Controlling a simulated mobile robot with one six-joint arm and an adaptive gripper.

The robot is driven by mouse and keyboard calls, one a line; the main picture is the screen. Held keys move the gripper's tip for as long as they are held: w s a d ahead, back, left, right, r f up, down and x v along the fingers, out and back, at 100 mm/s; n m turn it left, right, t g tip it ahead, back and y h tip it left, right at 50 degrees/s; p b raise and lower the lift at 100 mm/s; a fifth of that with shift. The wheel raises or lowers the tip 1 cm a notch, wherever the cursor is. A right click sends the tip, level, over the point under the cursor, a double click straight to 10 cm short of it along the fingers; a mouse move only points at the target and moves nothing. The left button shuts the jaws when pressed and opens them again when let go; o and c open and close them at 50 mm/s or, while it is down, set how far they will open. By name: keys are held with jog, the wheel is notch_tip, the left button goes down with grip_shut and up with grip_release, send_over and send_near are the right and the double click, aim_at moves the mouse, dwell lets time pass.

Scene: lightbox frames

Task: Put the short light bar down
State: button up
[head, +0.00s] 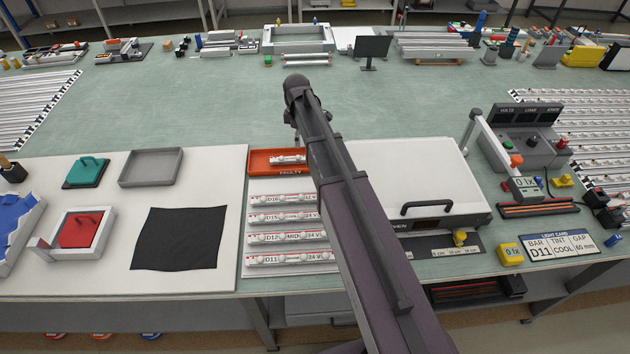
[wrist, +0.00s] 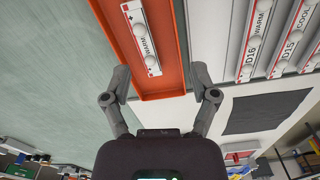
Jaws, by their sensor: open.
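A short light bar (head: 288,159), white with red edging, lies in the orange tray marked FAULTY (head: 263,171). In the wrist view the bar (wrist: 145,43) reads WARM and lies lengthwise on the floor of the tray (wrist: 168,82). My gripper (wrist: 162,87) is open, with its two fingers spread apart over the tray's near end. Nothing is between the fingertips, and the bar lies clear beyond them. In the head view my arm hides most of the gripper.
Several longer light bars (head: 290,237) lie in rows on a white board in front of the tray. A white box with a black handle (head: 440,208) stands right of my arm. A black cloth (head: 180,238) lies left. The green bench behind is largely clear.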

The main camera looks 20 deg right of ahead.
jog(key=s+m, duration=1.3)
jog(key=s, duration=1)
jog(key=shift+s+m, duration=0.4)
jog(key=shift+a, duration=0.1)
